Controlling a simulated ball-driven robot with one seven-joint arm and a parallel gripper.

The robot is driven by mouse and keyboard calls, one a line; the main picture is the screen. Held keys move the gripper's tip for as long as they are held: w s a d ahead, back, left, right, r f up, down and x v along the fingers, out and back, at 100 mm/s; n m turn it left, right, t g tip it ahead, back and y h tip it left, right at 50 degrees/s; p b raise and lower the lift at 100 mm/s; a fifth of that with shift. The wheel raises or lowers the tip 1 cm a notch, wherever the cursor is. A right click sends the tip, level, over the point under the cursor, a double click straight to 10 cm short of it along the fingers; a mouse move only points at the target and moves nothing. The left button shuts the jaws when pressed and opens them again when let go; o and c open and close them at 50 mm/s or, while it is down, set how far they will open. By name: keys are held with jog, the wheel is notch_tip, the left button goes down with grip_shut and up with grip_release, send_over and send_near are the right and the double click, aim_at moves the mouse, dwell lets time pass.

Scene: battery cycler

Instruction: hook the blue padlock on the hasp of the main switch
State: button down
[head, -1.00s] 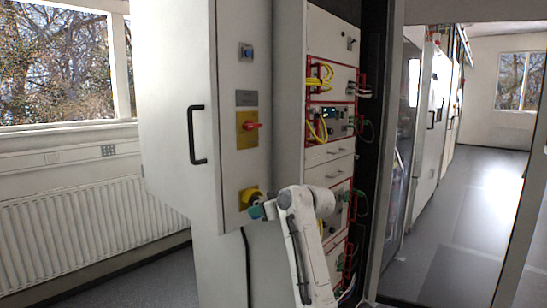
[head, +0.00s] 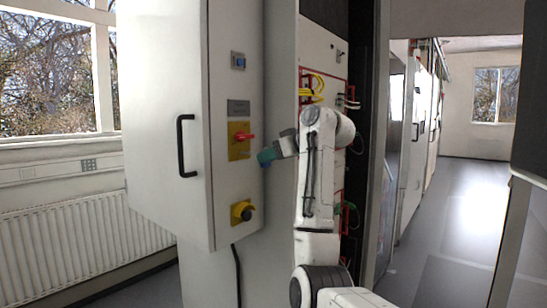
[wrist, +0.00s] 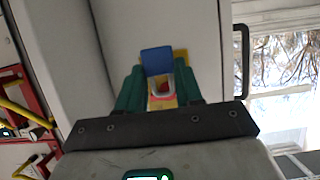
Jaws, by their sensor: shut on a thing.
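The main switch (head: 240,137) is a red handle on a yellow plate on the grey cabinet front. My gripper (head: 266,157) has green fingers and is just right of and below the red handle in the head view. In the wrist view my gripper (wrist: 158,88) is shut on the blue padlock (wrist: 157,60). The padlock's body sticks out beyond the fingers, and its pale shackle shows between them. Red and yellow of the switch show through and behind the shackle. I cannot tell whether the shackle touches the switch. The hasp cannot be made out.
A yellow plate with a black knob (head: 242,211) is lower on the same cabinet. A black door handle (head: 185,146) stands out at its left. A rack with yellow cables (head: 314,88) is to the right, behind my arm.

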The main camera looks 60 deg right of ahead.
aim_at(249, 152)
jog(key=shift+w+d+f+p, duration=0.1)
jog(key=shift+w+d+p, duration=0.2)
jog(key=shift+w, duration=1.05)
jog(key=shift+w+d+p, duration=0.25)
jog(key=shift+w+d, duration=0.05)
jog(key=shift+w, duration=1)
jog(key=shift+w+d+f+p, duration=0.1)
jog(key=shift+w+d+p, duration=0.2)
jog(key=shift+w, duration=1.05)
jog(key=shift+w+f, duration=0.1)
jog(key=shift+f, duration=0.35)
jog(key=c, duration=0.7)
grip_release()
jog(key=shift+o, duration=0.2)
jog(key=b+v, duration=0.2)
jog(key=v, duration=0.8)
jog(key=shift+s, duration=0.4)
